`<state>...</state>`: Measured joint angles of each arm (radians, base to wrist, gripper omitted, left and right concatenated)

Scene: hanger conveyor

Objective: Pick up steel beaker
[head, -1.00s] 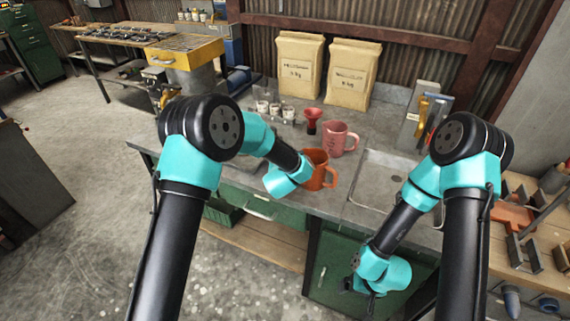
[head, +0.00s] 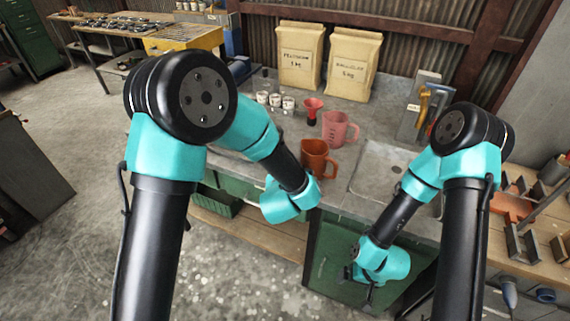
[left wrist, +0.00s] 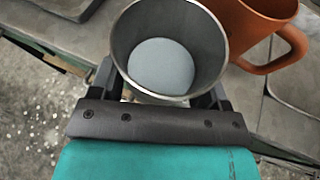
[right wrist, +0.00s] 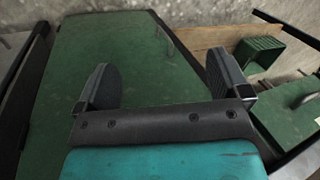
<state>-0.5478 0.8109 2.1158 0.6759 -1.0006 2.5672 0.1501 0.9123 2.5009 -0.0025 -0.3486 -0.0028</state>
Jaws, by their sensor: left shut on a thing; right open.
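The steel beaker (left wrist: 165,20) is a grey metal cup with a pale round patch inside at its bottom. It stands between the fingers of my left gripper (left wrist: 165,88), which is shut on it. In the head view my left wrist (head: 290,200) hides the beaker and the fingers, at the front edge of the bench. My right gripper (right wrist: 160,80) is open and empty, its two fingers wide apart in front of the green cabinet door. In the head view it (head: 352,274) hangs low before that cabinet.
An orange mug (head: 316,158) stands close by the beaker, also seen in the left wrist view (left wrist: 240,25). Behind it are a pink jug (head: 336,128), a red funnel (head: 312,108) and small white cups (head: 275,101). A sink (head: 382,165) lies right. Two paper bags (head: 350,65) stand behind.

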